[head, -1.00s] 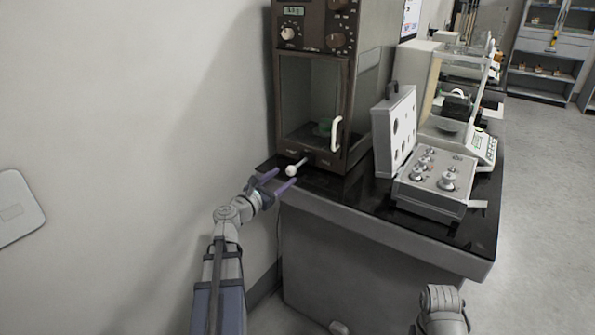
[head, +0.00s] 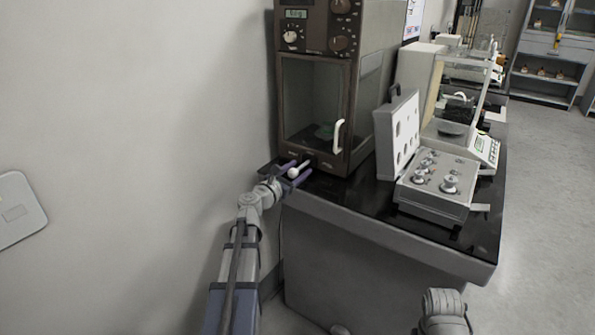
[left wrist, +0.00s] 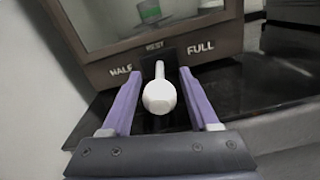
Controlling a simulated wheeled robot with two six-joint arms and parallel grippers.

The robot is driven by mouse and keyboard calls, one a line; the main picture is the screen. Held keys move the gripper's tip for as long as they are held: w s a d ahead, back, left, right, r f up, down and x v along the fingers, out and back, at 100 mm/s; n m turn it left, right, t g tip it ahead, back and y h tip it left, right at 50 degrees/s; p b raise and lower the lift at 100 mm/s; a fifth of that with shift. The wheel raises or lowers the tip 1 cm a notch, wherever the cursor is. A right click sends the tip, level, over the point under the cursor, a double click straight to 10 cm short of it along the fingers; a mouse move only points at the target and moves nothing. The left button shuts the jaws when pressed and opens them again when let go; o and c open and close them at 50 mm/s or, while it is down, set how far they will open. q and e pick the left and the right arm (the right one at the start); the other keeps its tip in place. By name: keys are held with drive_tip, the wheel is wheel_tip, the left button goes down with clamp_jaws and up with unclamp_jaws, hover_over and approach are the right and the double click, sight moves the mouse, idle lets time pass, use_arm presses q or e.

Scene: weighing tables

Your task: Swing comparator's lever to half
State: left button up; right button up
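The comparator (head: 350,90) is a tall brown cabinet with a glass door, a white door handle and dials on top. Its lever, with a white ball knob (head: 293,173), sticks out of the lower front; it also shows in the left wrist view (left wrist: 159,97). There the lever points at REST (left wrist: 154,46), with HALF (left wrist: 121,71) to the left and FULL (left wrist: 201,48) to the right. My left gripper (head: 294,169) is open, its purple fingers on either side of the knob with gaps. The right gripper is not in view; only part of my right arm shows at the bottom.
A grey weight box (head: 433,207) with an upright lid and several weights stands right of the comparator on the black tabletop. A balance (head: 484,150) stands behind it. The wall is close on the left. The floor at the right is clear.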

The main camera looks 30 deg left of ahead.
use_arm(q)
clamp_jaws()
idle(1.2)
